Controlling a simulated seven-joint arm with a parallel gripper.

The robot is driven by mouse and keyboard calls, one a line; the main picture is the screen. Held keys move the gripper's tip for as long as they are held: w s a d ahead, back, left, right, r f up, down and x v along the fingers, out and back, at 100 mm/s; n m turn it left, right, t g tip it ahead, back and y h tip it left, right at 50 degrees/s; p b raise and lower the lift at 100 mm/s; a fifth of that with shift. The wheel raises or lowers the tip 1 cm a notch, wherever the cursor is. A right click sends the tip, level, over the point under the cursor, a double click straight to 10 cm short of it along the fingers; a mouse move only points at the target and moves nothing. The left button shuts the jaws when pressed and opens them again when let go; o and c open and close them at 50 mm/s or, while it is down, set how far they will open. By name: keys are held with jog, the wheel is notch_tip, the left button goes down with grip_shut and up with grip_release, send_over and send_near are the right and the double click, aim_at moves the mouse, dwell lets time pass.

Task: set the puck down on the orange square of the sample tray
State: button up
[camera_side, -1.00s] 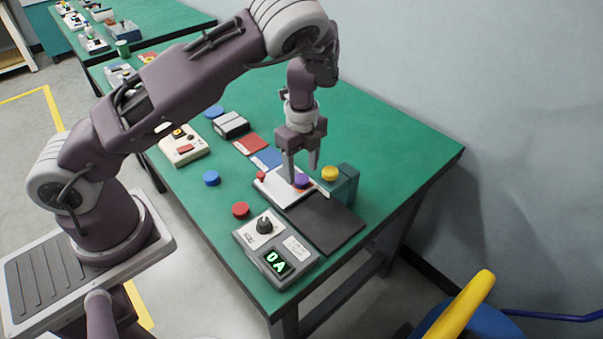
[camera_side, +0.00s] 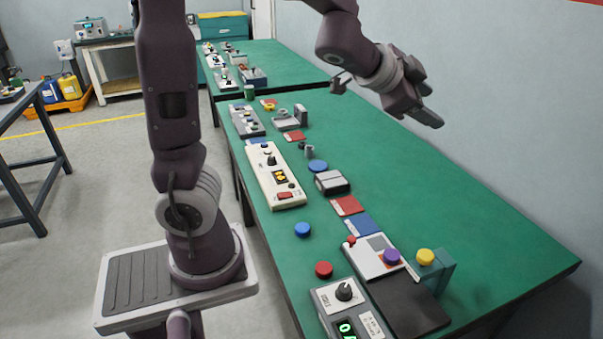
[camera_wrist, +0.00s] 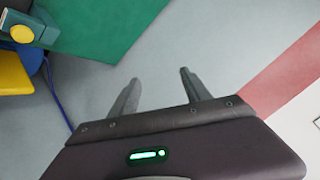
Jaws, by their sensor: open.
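The purple puck (camera_side: 391,256) sits on the white sample tray (camera_side: 361,258) in the side view. A little orange shows at the puck's edge, so it covers at least part of the orange square (camera_side: 379,264); how well it is centred I cannot tell. A grey square (camera_side: 376,242) and a small red knob (camera_side: 351,240) are also on the tray. My gripper (camera_side: 436,108) is raised well above the table, far behind the tray and apart from the puck. In the wrist view its two fingers (camera_wrist: 158,85) are spread with nothing between them.
A yellow puck (camera_side: 425,257) sits on a green block (camera_side: 442,272) right beside the tray. A black mat (camera_side: 409,307) and a control box (camera_side: 342,310) are in front. The table's right side is clear.

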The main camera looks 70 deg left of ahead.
jog(key=s+a+r+n+g+y, duration=0.15)
jog(key=s+n, duration=0.25)
jog(key=s, duration=0.5)
jog(key=s+d+f+n+g+h, duration=0.1)
jog(key=s+d, duration=0.3)
jog(key=s, duration=0.5)
jog(key=s+d+f+n+g+h, duration=0.1)
jog(key=s+d+f+g+h, duration=0.1)
jog(key=s, duration=0.8)
jog(key=d+f+g, duration=0.1)
jog(key=d+f, duration=0.1)
jog(key=d, duration=0.1)
jog(key=shift+g, duration=0.35)
